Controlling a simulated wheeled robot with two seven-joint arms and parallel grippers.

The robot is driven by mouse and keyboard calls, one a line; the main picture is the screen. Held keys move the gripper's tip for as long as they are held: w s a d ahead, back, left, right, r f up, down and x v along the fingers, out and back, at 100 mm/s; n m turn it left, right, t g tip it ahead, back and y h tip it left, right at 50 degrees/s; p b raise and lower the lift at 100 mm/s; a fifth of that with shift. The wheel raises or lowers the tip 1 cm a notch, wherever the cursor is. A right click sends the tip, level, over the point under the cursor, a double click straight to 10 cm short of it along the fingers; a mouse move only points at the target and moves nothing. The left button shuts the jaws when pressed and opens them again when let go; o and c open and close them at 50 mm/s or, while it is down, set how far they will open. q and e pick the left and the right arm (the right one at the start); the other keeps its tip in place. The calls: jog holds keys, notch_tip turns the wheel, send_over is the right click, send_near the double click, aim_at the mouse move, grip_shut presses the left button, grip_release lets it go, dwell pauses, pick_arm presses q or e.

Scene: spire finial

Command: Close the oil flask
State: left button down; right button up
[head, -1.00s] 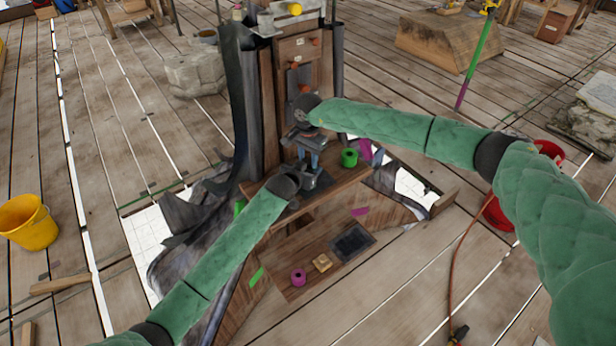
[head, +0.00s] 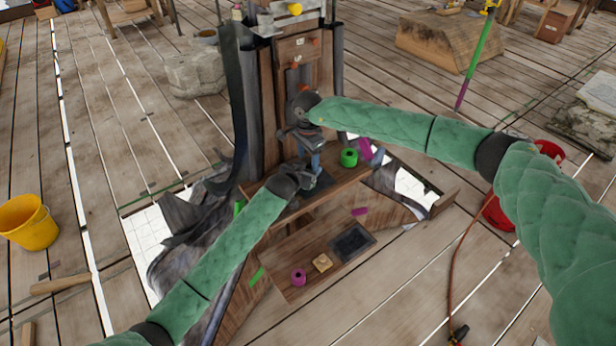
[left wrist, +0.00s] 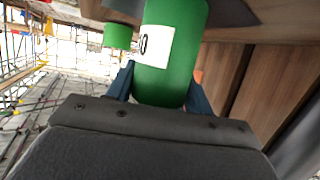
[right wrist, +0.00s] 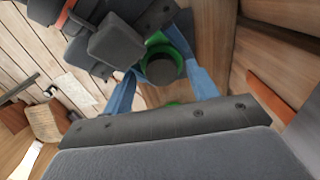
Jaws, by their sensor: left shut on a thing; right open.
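The oil flask (left wrist: 170,50), a green cylinder with a white label, sits between the blue fingers of my left gripper (left wrist: 160,88), which is shut on it. In the right wrist view the flask's green shoulder (right wrist: 180,42) shows with a round dark grey top (right wrist: 162,66); I cannot tell whether this is a seated stopper or the flask's neck. My right gripper (right wrist: 164,88) is open, its blue fingers on either side of that top, apart from it. In the head view both grippers meet in front of the wooden cabinet, and they hide the flask.
A green pot (head: 349,157) stands on the wooden shelf just right of the grippers. A magenta pot (head: 298,277), a small tan block (head: 322,262) and a dark tray (head: 352,242) are on the lower board. A yellow bucket (head: 28,222) stands at far left on open floor.

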notch_tip(320, 180, up, 12)
jog(key=shift+f, duration=0.25)
jog(key=shift+w, duration=0.1)
pick_arm(q)
jog(key=c, duration=0.5)
grip_release()
jog(key=shift+s+a+r+b, duration=0.1)
jog(key=shift+s+a+b, duration=0.15)
jog(key=shift+s, duration=0.25)
jog(key=b+v, duration=0.2)
jog(key=v, duration=0.4)
jog(key=shift+s+r, duration=0.25)
jog(key=shift+s, duration=0.05)
pick_arm(e)
jog(key=shift+f, duration=1.4)
pick_arm(q)
jog(key=shift+a, duration=0.1)
pick_arm(e)
jog(key=shift+f, duration=0.1)
